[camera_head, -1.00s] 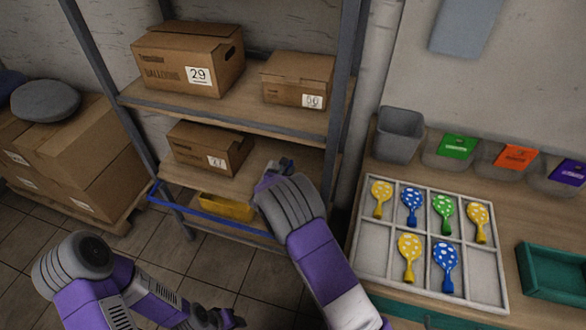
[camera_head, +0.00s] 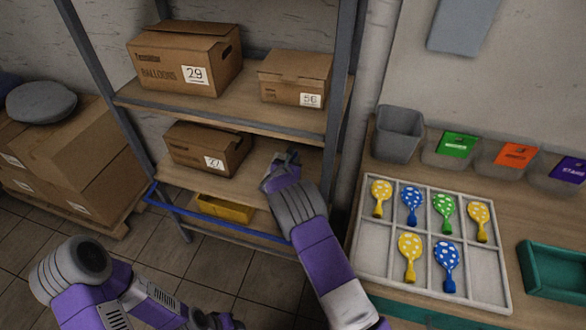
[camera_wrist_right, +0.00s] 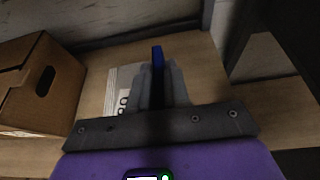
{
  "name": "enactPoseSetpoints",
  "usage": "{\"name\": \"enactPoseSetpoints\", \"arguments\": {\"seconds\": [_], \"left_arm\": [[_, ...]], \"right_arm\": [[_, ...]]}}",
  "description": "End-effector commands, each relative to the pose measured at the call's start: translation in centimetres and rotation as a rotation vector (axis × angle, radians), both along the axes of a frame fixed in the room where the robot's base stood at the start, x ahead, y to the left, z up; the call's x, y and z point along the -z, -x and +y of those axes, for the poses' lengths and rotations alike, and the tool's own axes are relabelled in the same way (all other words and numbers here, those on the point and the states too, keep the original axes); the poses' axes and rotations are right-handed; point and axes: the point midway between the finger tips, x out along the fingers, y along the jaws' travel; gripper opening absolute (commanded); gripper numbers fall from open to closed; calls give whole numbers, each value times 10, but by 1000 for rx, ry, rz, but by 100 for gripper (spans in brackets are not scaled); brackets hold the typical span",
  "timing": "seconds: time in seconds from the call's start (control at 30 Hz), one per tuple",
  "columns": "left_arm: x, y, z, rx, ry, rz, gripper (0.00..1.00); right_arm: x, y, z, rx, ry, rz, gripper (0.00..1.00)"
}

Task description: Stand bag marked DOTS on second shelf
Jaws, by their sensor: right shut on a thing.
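My right gripper (camera_head: 288,157) reaches over the right part of the shelf board (camera_head: 185,180) that holds the box numbered 27 (camera_head: 207,148). In the right wrist view its fingers (camera_wrist_right: 160,80) are shut on a narrow blue thing (camera_wrist_right: 157,56), whose tip shows between them. A pale, printed flat surface (camera_wrist_right: 122,92) shows beside the fingers; its print is mostly hidden. I cannot read DOTS, nor tell whether these are parts of one bag or whether it touches the board. My left arm is at the bottom left; its gripper (camera_head: 226,320) is partly cut off, its jaws unclear.
Boxes 29 (camera_head: 184,60) and 56 (camera_head: 295,80) stand on the board above. A yellow bin (camera_head: 225,209) sits below, behind a blue rail (camera_head: 205,222). Grey uprights flank the rack.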

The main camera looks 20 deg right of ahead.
Motion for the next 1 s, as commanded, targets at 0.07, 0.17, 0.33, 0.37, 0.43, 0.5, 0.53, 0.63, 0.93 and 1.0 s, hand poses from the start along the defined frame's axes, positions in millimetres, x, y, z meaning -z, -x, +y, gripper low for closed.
{"name": "enactPoseSetpoints", "arguments": {"seconds": [0.07, 0.17, 0.33, 0.37, 0.43, 0.5, 0.53, 0.63, 0.93, 1.0], "left_arm": [[7, 0, 0, 0, 0, 0, 43], [12, 0, 0, 0, 0, 0, 43], [13, 0, 0, 0, 0, 0, 43], [13, 0, 0, 0, 0, 0, 43], [13, 0, 0, 0, 0, 0, 43], [14, 0, 0, 0, 0, 0, 43], [15, 0, 0, 0, 0, 0, 43], [16, 0, 0, 0, 0, 0, 43], [16, 0, 0, 0, 0, 0, 43], [15, 0, 0, 0, 0, 0, 43]], "right_arm": [[19, 1, 0, 0, 1, 4, 0], [34, 0, -1, 0, 1, 3, 0], [36, -3, -2, -1, 0, 0, 0], [35, -3, -2, -1, 0, 0, 0], [35, -3, -2, -1, 0, 0, 0], [36, -3, -2, -1, 0, 0, 0], [37, -3, -2, -1, 0, 0, 0], [38, -3, -2, 0, -1, 1, 24], [37, -3, -2, 0, 0, 0, 42], [37, -3, -2, 0, 0, 0, 42]]}}
